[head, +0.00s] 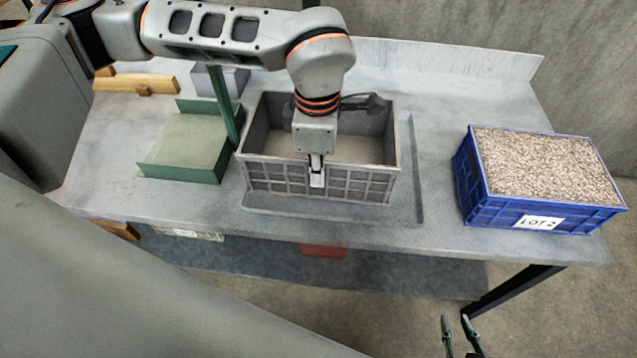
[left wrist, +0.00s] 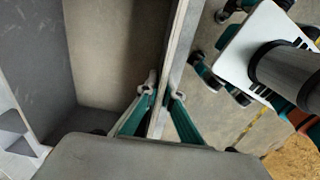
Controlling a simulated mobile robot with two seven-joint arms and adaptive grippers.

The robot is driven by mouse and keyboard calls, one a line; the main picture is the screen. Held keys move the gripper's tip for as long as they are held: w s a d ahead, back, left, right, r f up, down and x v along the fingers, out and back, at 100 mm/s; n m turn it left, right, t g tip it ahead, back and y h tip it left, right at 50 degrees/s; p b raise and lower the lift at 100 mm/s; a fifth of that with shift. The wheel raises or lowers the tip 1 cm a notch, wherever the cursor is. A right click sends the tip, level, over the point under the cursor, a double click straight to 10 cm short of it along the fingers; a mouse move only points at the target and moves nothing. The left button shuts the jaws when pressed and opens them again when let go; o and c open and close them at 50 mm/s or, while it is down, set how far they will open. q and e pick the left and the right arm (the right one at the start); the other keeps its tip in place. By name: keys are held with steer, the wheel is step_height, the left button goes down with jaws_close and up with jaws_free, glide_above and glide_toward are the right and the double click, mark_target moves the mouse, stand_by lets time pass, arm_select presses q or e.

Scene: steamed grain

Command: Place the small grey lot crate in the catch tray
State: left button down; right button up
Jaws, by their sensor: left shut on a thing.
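The small grey lot crate (head: 352,185) is at the middle of the table, an open box with ribbed walls. My left gripper (head: 316,178) is shut on its front wall, with one finger on each side. The left wrist view shows the fingers (left wrist: 158,98) on both faces of the crate wall (left wrist: 172,65). The catch tray (head: 413,205) is a low dark grey tray under the crate, its right rim visible. I cannot tell whether the crate rests in it or hangs just above. My right gripper (head: 457,322) is empty, fingers apart, below the table's front edge.
A blue crate (head: 482,206) marked as a lot, full of grain, stands at the right. A green-sided stand (head: 185,145) with an upright post is close left of the grey crate. A grey box (head: 232,80) and wooden piece (head: 135,83) lie behind it.

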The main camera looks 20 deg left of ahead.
mark_target(318, 198)
arm_select(q)
steer(key=shift+f, duration=2.05)
arm_select(e)
steer(key=shift+s+f, duration=0.4)
arm_select(q)
steer(key=shift+f, duration=0.15)
steer(key=c, duration=2.3)
jaws_free()
steer(key=shift+o, duration=0.4)
step_height(318, 198, up, 11)
steer(key=shift+r+p, duration=0.2)
steer(key=shift+p, duration=0.2)
steer(key=shift+s+r, duration=0.15)
steer(key=shift+r, duration=0.3)
arm_select(e)
steer(key=shift+s+a+r, duration=0.2)
steer(key=shift+s+r, duration=0.05)
steer(key=shift+s, duration=0.05)
steer(key=shift+w+r, duration=0.15)
